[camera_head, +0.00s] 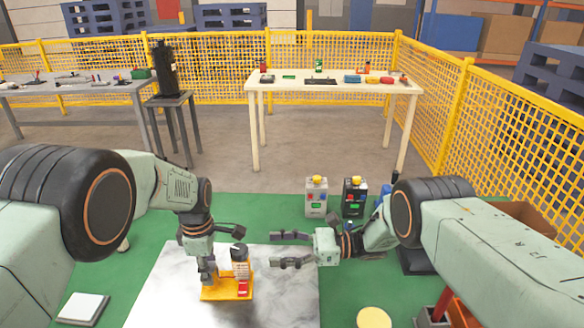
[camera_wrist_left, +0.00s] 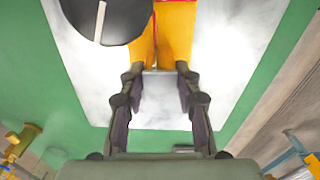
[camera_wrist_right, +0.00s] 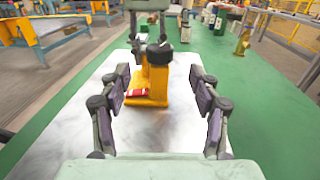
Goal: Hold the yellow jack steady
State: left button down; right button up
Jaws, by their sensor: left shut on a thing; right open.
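The yellow jack (camera_head: 212,292) stands upright on a pale marbled plate (camera_head: 160,300). It has a yellow base, a black-topped cylinder (camera_head: 240,262) and a small red part (camera_head: 243,289). My left gripper (camera_head: 208,273) is at the jack's left side and shut on it. The left wrist view shows the yellow body (camera_wrist_left: 175,35) at its fingertips, with a dark round part covering some of it. My right gripper (camera_head: 277,249) is open and empty, to the right of the jack and apart from it. In the right wrist view, the jack (camera_wrist_right: 157,82) stands ahead between the open fingers.
A cream table (camera_head: 335,87) with small items is farther back. A yellow mesh fence (camera_head: 210,75) encloses the area. A pale disc (camera_head: 373,317) lies at front right.

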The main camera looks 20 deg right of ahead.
jog(key=w+d+r+m+t+h, duration=0.2)
jog(key=w+m+h, duration=0.3)
jog(key=w+m, duration=0.3)
jog(key=w+d+r+m+t+h, duration=0.2)
jog(key=w+d+m+t+h, duration=0.2)
jog(key=w+m, duration=0.4)
jog(key=w+d+r+m+t+h, duration=0.2)
jog(key=w+m, duration=0.6)
jog(key=m, duration=0.5)
jog(key=d+t+h, duration=0.1)
jog(key=d+h, duration=0.1)
jog(key=h, duration=0.1)
jog(key=shift+w+m+t+h, duration=0.3)
jog(key=shift+r, duration=0.1)
